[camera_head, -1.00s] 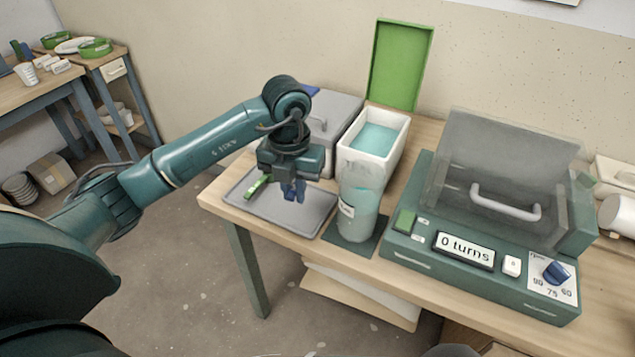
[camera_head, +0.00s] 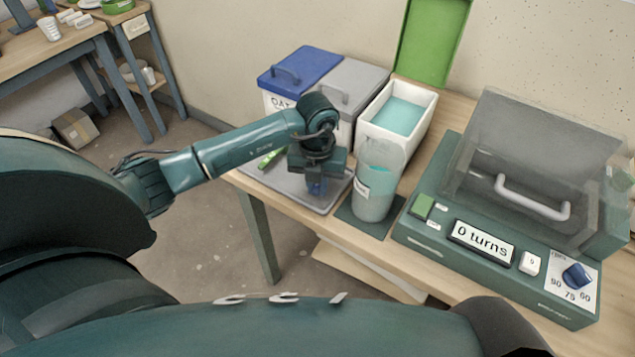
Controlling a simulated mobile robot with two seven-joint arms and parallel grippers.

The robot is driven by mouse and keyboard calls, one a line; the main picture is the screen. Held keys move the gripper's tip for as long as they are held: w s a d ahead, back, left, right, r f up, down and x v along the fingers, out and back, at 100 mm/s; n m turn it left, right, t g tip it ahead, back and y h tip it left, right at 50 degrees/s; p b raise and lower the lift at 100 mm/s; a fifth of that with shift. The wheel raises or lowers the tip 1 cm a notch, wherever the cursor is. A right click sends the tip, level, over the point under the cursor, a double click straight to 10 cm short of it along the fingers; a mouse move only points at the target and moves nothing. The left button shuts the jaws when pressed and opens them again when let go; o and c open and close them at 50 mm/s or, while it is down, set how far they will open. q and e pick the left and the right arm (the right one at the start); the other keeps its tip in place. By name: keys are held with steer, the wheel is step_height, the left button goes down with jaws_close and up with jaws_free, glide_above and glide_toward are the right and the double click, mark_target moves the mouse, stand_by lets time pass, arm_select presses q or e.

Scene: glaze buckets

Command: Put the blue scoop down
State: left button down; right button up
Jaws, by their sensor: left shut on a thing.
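The blue scoop (camera_head: 316,188) is small and mostly hidden under my left gripper (camera_head: 317,182), which is shut on it. The gripper points down over the right part of the grey tray (camera_head: 288,187). I cannot tell whether the scoop touches the tray. A green scoop (camera_head: 268,159) lies on the tray to the left, partly hidden by my left arm. My right gripper is not in view.
A clear jar of teal material (camera_head: 374,196) stands on a dark mat right of the tray. Behind are a blue-lidded bucket (camera_head: 299,72), a grey-lidded bucket (camera_head: 347,87) and an open white bin (camera_head: 420,122). A green machine (camera_head: 430,250) reading "0 turns" stands at right.

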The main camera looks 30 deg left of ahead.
arm_select(q)
steer(key=shift+f, duration=0.15)
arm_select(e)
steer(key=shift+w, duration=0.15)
arm_select(q)
steer(key=shift+f, duration=0.1)
steer(key=c, duration=1.4)
jaws_free()
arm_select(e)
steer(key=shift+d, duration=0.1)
arm_select(q)
step_height(320, 180, up, 12)
steer(key=shift+r+b, duration=0.2)
steer(key=shift+b, duration=0.2)
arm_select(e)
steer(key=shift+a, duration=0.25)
